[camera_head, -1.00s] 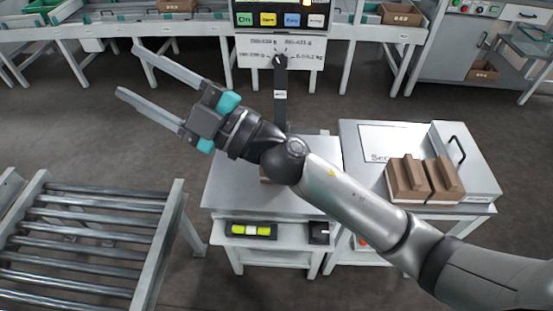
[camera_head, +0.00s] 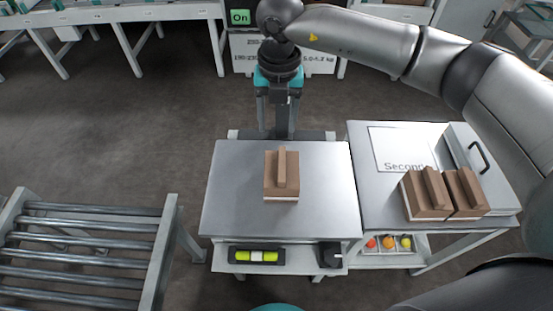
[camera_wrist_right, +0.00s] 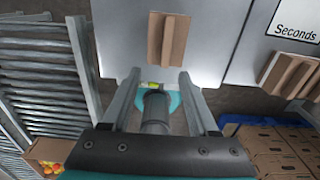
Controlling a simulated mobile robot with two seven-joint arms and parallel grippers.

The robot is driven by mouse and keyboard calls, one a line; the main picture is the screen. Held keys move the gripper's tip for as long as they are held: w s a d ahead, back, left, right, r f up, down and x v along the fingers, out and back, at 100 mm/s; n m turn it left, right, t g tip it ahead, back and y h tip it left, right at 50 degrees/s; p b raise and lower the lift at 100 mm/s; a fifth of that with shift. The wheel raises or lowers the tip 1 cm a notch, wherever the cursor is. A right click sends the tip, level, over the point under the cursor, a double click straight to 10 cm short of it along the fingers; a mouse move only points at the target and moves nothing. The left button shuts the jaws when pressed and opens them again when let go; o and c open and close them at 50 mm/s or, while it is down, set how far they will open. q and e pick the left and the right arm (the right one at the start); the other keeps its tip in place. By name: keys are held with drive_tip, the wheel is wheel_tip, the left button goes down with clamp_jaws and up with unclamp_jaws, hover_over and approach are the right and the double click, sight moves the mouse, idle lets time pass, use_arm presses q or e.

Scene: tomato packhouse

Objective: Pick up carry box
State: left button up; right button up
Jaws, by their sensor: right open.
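A brown carry box (camera_head: 270,187) with a raised upright strip along its top stands on the bare metal top of the middle table (camera_head: 325,210). In the right wrist view the carry box (camera_wrist_right: 157,52) lies ahead of the fingertips, with a visible gap. My right gripper (camera_head: 277,122) is open and empty, pointing down beyond the far edge of the table in the head view. Its two fingers (camera_wrist_right: 159,74) show apart in the wrist view. My left gripper is not in view.
Two similar brown boxes (camera_head: 427,208) (camera_head: 475,207) stand on the right table beside a "Seconds" sign (camera_head: 392,142). A roller conveyor (camera_head: 80,245) is at left. The metal top around the box is clear.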

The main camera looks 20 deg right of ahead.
drive_tip(key=b, duration=0.2)
hover_over(282, 165)
drive_tip(key=f, duration=0.8)
drive_tip(key=shift+a+f, duration=0.3)
drive_tip(key=shift+f, duration=0.7)
drive_tip(key=shift+d+f, duration=0.1)
drive_tip(key=shift+f, duration=0.25)
drive_tip(key=f, duration=0.2)
drive_tip(key=f+b, duration=0.1)
drive_tip(key=shift+d+f, duration=0.2)
drive_tip(key=shift+f, duration=0.45)
drive_tip(key=c, duration=0.7)
clamp_jaws()
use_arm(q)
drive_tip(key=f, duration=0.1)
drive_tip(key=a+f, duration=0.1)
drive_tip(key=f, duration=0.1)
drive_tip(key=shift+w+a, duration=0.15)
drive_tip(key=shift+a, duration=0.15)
